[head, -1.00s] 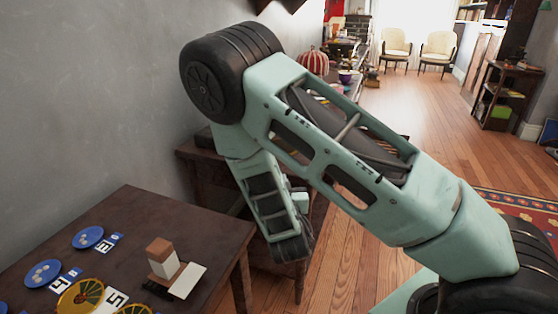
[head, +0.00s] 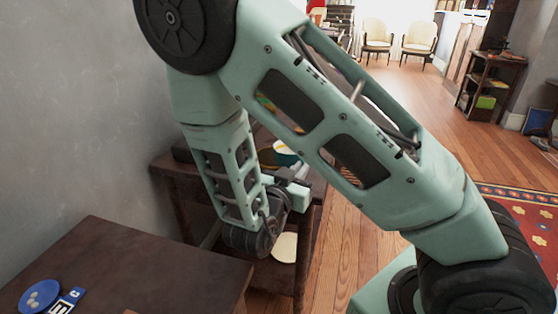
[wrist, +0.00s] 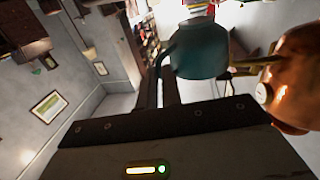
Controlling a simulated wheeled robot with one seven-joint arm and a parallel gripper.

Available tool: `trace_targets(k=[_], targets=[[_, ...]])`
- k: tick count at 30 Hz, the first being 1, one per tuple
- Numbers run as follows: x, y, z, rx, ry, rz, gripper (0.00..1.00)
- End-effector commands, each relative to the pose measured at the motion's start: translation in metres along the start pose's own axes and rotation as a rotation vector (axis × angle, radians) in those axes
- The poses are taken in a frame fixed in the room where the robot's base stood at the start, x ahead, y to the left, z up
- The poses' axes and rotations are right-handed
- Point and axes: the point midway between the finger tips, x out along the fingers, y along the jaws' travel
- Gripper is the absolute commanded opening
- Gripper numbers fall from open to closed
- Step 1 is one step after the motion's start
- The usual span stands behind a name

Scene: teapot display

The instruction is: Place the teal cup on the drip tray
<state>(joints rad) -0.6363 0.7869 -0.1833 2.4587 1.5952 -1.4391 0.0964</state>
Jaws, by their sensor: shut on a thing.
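The teal cup (wrist: 198,52) is at the top centre of the wrist view, with its handle toward the left. My gripper (wrist: 160,85) is shut on the cup, at its handle side; the exact contact is hard to see. In the head view my gripper (head: 292,174) is beyond my forearm, over the far dark table. A small teal and white shape there, likely the cup (head: 287,157), is partly hidden by my arm. I cannot make out the drip tray in either view.
A copper pot (wrist: 292,85) is close to the cup's right in the wrist view. A dark table (head: 130,262) with a blue disc (head: 39,296) stands at the near left. A cream round thing (head: 285,247) lies low under the gripper.

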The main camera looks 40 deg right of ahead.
Motion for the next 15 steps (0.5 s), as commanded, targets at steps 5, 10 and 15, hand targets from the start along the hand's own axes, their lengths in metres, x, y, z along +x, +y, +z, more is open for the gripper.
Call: trace_targets(k=[5,10,15], targets=[[0.033,-0.035,-0.002,0.005,0.002,0.003,0.0],[0.059,-0.063,-0.001,0.003,0.002,0.0,0.0],[0.071,-0.077,-0.001,0.002,0.002,-0.001,0.0]])
